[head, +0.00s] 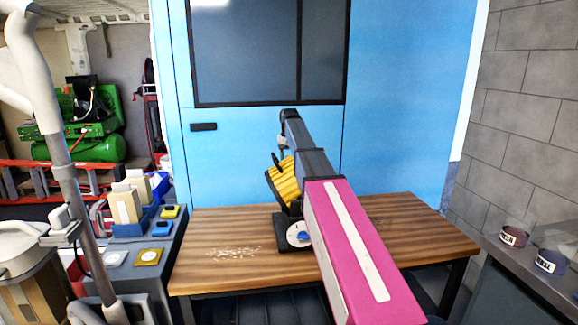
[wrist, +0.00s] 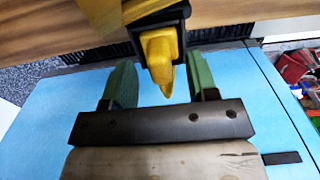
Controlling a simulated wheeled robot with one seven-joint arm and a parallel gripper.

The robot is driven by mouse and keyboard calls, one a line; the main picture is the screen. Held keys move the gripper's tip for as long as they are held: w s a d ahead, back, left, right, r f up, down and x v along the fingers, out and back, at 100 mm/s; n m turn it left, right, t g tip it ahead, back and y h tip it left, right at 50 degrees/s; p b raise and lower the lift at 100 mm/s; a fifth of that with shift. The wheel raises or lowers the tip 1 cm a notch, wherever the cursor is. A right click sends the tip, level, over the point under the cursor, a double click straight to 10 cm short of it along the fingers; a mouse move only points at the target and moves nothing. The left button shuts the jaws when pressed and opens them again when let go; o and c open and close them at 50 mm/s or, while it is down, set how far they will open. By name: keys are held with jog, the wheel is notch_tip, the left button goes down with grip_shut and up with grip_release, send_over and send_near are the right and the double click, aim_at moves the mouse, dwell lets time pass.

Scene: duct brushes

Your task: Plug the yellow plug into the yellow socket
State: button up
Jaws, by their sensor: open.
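In the wrist view my gripper (wrist: 162,66) is open, with a green finger on each side of a tapered yellow piece (wrist: 158,62) set in a black housing (wrist: 150,22). Gaps show between the piece and both fingers. In the head view my arm reaches over the wooden table to a ridged yellow device (head: 286,181) on a black base with a dial. I cannot tell whether the yellow piece is the plug or part of this device. A yellow block (head: 170,211) and a yellow square plate (head: 148,257) lie on the left bench; I cannot tell which is the socket.
The wooden table (head: 215,255) has pale crumbs at its left and free room on both sides. A blue block (head: 162,228) and a blue bin (head: 128,229) are on the left bench. Two labelled rolls (head: 552,261) stand on the right shelf. A blue cabinet (head: 255,155) rises behind the table.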

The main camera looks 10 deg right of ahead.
jog(key=shift+c, duration=0.3)
jog(key=c, duration=0.9)
jog(key=shift+r, duration=0.1)
jog(key=shift+r, duration=0.45)
jog(key=r, duration=0.2)
jog(key=a+r, duration=0.1)
jog(key=r, duration=0.1)
jog(key=shift+w, duration=0.35)
jog(key=w+a+r, duration=0.3)
jog(key=a+r, duration=0.3)
jog(key=a, duration=0.3)
jog(key=shift+w+a, duration=0.4)
jog(key=shift+a, duration=0.1)
